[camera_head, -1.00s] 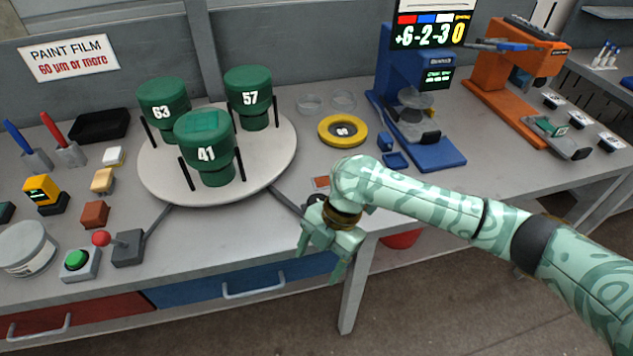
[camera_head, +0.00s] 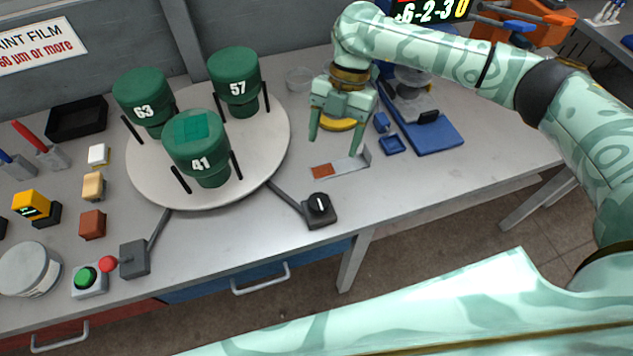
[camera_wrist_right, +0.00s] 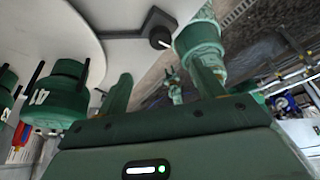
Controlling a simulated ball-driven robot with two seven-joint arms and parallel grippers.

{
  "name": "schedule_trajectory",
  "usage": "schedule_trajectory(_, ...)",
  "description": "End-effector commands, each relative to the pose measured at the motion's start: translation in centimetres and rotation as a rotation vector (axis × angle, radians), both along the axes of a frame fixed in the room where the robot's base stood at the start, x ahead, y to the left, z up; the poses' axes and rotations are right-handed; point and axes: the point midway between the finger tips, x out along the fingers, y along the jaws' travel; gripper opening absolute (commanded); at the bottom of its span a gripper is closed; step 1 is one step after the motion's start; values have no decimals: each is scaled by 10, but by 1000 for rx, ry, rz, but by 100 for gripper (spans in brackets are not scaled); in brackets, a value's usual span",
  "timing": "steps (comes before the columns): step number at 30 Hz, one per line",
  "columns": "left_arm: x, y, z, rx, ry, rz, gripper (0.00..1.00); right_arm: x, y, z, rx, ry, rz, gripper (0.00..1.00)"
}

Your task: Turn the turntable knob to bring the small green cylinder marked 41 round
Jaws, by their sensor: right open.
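The turntable (camera_head: 275,165) is a pale round disc bearing three dark green cylinders. The cylinder marked 41 (camera_head: 200,150) is at its front, and also shows sideways in the right wrist view (camera_wrist_right: 62,98). The cylinders marked 63 (camera_head: 143,98) and 57 (camera_head: 236,78) stand behind it. A black knob (camera_head: 319,205) with a white line sits on a small block at the table's front edge, joined to the turntable by a bar. It also shows in the right wrist view (camera_wrist_right: 160,38). My right gripper (camera_head: 334,146) is open, empty, above the table behind the knob, not touching it.
A grey strip with an orange-brown patch (camera_head: 323,170) lies near my right gripper. A blue stand (camera_head: 435,135) is to the right. A red-balled lever (camera_head: 108,263) and green button (camera_head: 86,277) are at front left. The table right of the knob is clear.

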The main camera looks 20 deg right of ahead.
Motion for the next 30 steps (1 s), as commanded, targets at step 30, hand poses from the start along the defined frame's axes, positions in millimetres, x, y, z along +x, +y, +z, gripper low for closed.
schedule_trajectory(30,-5,-1,-31,0,12,-1,36,-44,41,-143,1,-1,0,68)
